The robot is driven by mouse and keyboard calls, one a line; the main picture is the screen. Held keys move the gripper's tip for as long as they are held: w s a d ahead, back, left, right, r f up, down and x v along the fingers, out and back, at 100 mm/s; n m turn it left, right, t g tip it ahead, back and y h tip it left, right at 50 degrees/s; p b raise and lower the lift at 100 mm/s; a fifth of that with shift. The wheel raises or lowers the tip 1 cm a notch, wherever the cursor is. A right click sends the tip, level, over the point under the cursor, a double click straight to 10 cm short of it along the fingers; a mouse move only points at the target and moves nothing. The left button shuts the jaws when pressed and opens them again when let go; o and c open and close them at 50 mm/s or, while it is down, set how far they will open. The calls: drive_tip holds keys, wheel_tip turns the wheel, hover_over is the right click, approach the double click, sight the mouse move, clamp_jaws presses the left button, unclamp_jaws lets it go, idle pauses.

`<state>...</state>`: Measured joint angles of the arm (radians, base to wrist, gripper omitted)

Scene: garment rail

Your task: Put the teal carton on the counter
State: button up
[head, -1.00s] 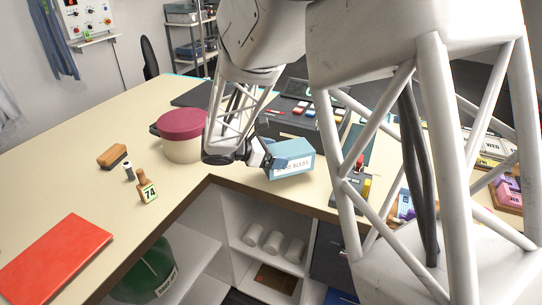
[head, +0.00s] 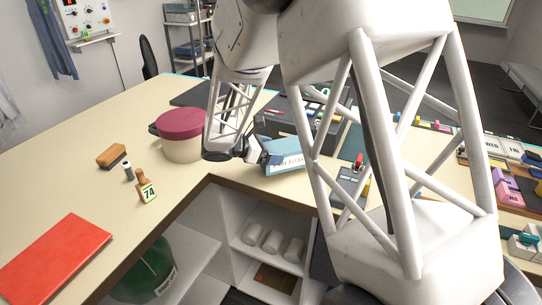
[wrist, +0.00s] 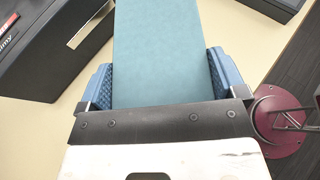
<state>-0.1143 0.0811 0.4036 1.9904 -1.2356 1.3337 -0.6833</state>
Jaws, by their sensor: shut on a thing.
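The teal carton (head: 281,155) is a box with a white printed label, in the head view above or at the inner corner of the cream counter (head: 80,175). My gripper (head: 256,154) is shut on it, holding it from the left. In the wrist view, the teal carton (wrist: 163,52) lies between the two blue finger pads, one along each side. Whether its underside touches the counter cannot be told. My arm links hide part of the counter to its right.
A round box with a maroon lid (head: 180,124) stands close left of my gripper. A dark case (wrist: 45,45) lies near the carton. A brush (head: 111,155), a stamp (head: 146,188) and a red folder (head: 52,258) are farther left. Open shelves (head: 268,262) sit below the counter edge.

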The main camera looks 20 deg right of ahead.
drive_tip(key=shift+f, duration=0.95)
drive_tip(key=shift+f, duration=0.15)
drive_tip(key=o, duration=0.8)
drive_tip(key=shift+c, duration=0.2)
drive_tip(key=shift+r, duration=0.2)
drive_tip(key=v, duration=1.2)
